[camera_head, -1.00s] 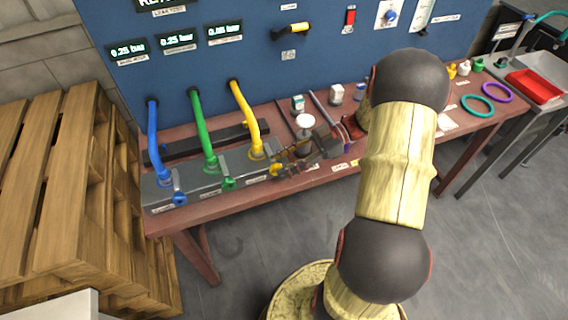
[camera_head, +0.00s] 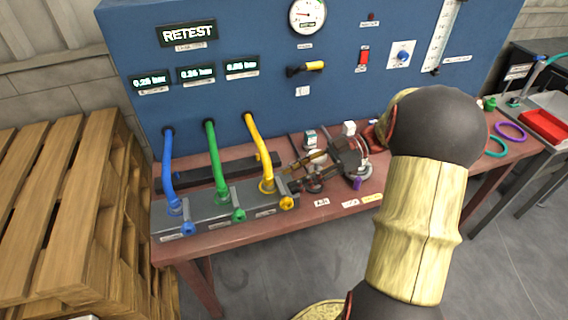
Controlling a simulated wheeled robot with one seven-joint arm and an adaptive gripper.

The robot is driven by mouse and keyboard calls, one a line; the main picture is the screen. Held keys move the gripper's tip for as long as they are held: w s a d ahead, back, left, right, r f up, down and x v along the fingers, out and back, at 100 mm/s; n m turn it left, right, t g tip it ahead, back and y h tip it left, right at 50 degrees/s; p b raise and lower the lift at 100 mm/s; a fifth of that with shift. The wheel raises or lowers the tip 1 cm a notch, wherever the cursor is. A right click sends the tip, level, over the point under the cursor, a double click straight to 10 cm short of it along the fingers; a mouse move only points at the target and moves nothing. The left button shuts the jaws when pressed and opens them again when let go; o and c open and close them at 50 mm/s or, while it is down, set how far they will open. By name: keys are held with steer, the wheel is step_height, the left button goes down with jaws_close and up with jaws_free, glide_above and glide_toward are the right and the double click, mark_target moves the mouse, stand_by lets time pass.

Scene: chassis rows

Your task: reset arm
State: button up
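My arm (camera_head: 415,215) rises from the bottom of the head view and bends over the red-brown bench toward the left. My gripper (camera_head: 296,172) is above the bench, just right of the yellow hose's end. Its fingers point left and look small, so I cannot tell whether they are open or shut. I see nothing clearly held. The gripper partly hides a white round-topped post (camera_head: 318,160) behind it.
Blue (camera_head: 169,172), green (camera_head: 216,160) and yellow (camera_head: 258,148) hoses run from the blue panel (camera_head: 130,60) to a grey valve block. The panel reads RETEST. Wooden pallets (camera_head: 60,200) stand at left. A red tray (camera_head: 546,125) and rings lie at right.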

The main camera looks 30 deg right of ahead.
steer(key=s+a+r+m+g+h+p, duration=0.35)
steer(key=s+a+m+h, duration=0.2)
steer(key=a, duration=0.55)
steer(key=s+a+r+m+t+h+p, duration=0.2)
steer(key=s+r+m+t+h, duration=0.3)
steer(key=r+m+h, duration=0.3)
steer(key=shift+s+a+m+p, duration=0.35)
steer(key=shift+s+a+m, duration=0.2)
steer(key=shift+a+m, duration=0.1)
steer(key=shift+h, duration=0.25)
